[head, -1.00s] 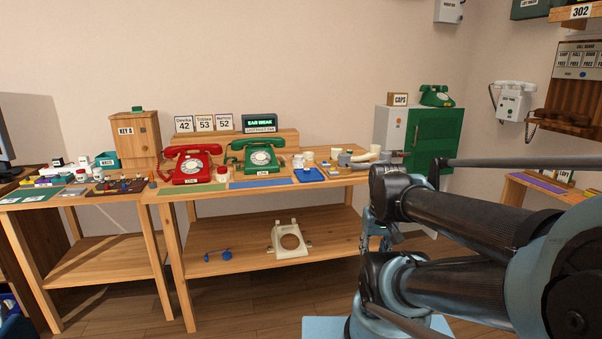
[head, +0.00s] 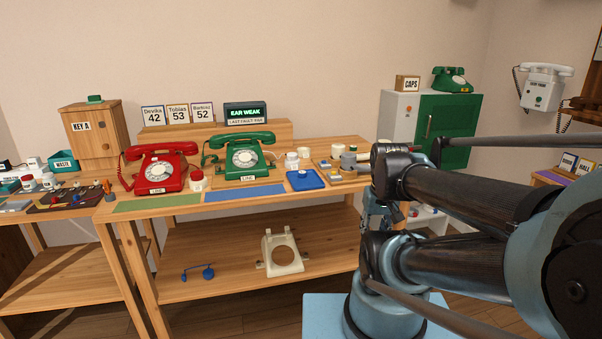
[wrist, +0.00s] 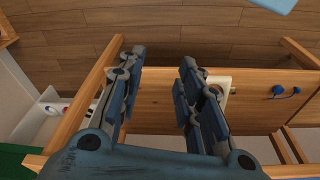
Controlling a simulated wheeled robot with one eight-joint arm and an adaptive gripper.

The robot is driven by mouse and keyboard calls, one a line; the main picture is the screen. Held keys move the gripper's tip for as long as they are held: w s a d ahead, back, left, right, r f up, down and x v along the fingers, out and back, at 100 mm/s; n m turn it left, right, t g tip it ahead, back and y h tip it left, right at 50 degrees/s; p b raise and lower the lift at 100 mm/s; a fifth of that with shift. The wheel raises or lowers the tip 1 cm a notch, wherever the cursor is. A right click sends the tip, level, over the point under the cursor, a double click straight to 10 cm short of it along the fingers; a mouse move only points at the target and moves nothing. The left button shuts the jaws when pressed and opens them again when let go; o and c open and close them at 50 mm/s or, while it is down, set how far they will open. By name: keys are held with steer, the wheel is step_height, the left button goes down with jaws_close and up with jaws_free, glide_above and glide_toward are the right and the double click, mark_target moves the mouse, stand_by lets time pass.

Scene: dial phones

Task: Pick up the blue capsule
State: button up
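A blue rounded piece with a thin stem and a smaller blue end (head: 208,272) lies on the lower shelf of the bench, left of a cream ring-shaped bracket (head: 283,252). It is the likeliest blue capsule, but I cannot tell for sure. It also shows at the right of the wrist view (wrist: 285,91). A blue tray (head: 316,183) with a small pale item stands on the bench top. My gripper (wrist: 161,56) is open and empty, its fingers apart, with the blue piece well to their right.
The wooden bench's lower shelf (head: 225,245) is mostly bare, under a top holding a red phone (head: 157,168), a green phone (head: 243,158) and small parts. Bench legs and edges frame the shelf. A green-doored cabinet (head: 447,123) stands right. Wooden floor lies in front.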

steer(key=shift+w+d, duration=0.15)
steer(key=shift+w, duration=0.1)
step_height(320, 180, up, 23)
steer(key=m+g, duration=0.2)
steer(key=m, duration=1.3)
glide_above(302, 172)
step_height(302, 172, down, 17)
steer(key=shift+w+d+f, duration=0.1)
steer(key=shift+w+f, duration=0.05)
